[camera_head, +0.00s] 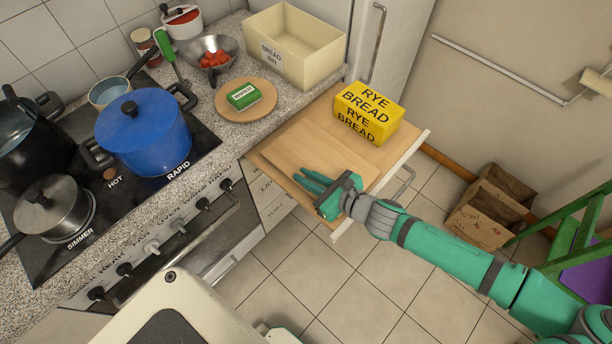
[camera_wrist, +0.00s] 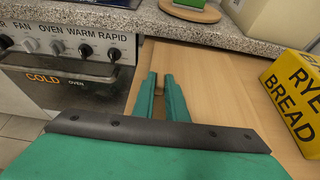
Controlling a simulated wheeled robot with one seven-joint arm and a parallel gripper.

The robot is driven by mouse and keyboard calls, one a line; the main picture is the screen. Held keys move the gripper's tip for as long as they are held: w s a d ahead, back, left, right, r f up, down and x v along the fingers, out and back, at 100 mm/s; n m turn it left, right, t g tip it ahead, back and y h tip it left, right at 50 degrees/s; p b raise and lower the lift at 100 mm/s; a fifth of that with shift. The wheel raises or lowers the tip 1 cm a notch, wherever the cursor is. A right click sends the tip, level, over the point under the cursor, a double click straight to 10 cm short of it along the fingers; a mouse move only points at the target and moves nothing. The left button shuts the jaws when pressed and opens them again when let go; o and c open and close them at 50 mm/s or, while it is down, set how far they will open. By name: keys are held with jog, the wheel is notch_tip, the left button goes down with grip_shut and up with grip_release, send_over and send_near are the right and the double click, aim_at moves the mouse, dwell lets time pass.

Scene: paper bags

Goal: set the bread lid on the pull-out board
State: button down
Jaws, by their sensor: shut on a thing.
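The bread lid (camera_head: 322,150) appears as a flat, pale wooden panel on the near left part of the pull-out board (camera_head: 325,112). Its colour is close to the board's, so its edges are hard to make out. My gripper (camera_head: 305,180) is low over this panel, its fingers close together and pointing toward the counter. In the wrist view a small brown piece, apparently the lid's grip, shows between the fingertips (camera_wrist: 161,82). My gripper is shut on it. The panel looks flat and level; any gap beneath it cannot be seen.
A yellow rye bread packet (camera_head: 368,111) stands on the board's right part. The open, empty bread bin (camera_head: 318,60) is on the counter behind. A round wooden board (camera_head: 258,112) with a green pack sits left of it. The stove (camera_head: 160,245) borders the board's left.

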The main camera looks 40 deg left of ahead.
jog(key=c, duration=1.8)
grip_release()
jog(key=shift+o, duration=0.2)
